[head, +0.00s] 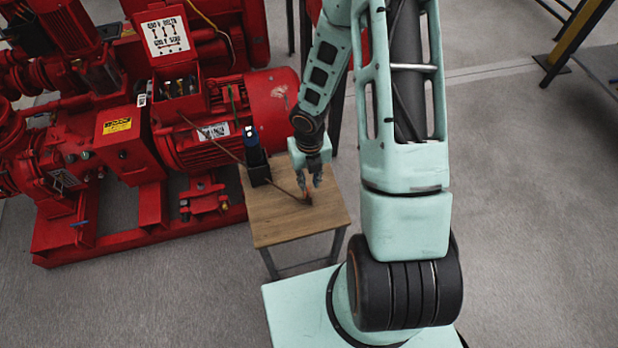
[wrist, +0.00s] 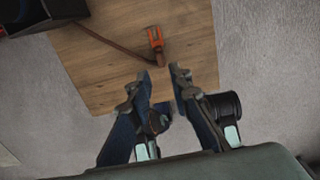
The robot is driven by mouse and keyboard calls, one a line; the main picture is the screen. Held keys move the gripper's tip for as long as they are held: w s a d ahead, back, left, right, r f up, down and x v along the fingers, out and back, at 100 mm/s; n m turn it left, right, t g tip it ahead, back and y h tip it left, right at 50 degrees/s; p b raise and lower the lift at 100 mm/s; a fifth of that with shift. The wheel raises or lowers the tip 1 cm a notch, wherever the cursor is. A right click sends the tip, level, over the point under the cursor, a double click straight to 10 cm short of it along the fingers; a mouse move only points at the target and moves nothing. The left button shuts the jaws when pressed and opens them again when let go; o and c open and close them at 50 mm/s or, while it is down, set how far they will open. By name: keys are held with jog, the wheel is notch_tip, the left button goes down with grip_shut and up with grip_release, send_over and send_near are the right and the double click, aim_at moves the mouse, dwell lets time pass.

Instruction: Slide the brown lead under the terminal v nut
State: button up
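The brown lead (head: 285,188) runs from the open terminal box (head: 178,88) on the red motor down to the wooden stool. In the wrist view the brown lead (wrist: 112,43) lies over the stool top and ends in an orange-copper lug (wrist: 155,40). My gripper (head: 310,187) is above the stool near that end. In the wrist view my gripper (wrist: 161,77) has its two fingers apart with nothing between them, and the lug lies just beyond the fingertips. The terminal v nut is too small to make out inside the box.
The wooden stool (head: 280,228) stands beside the red pumpset (head: 205,145). A dark holder with a blue-topped tool (head: 252,145) stands on its left side. The box's raised lid (head: 166,35) carries a wiring diagram. Grey floor is open in front of the pumpset.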

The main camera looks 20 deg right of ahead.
aim_at(309, 194)
jog(key=shift+f+b, duration=3.25)
jog(key=shift+f, duration=0.05)
grip_shut()
jog(key=shift+r, duration=0.2)
notch_tip(309, 194, up, 10)
jog(key=p, duration=1)
jog(key=shift+f, duration=0.15)
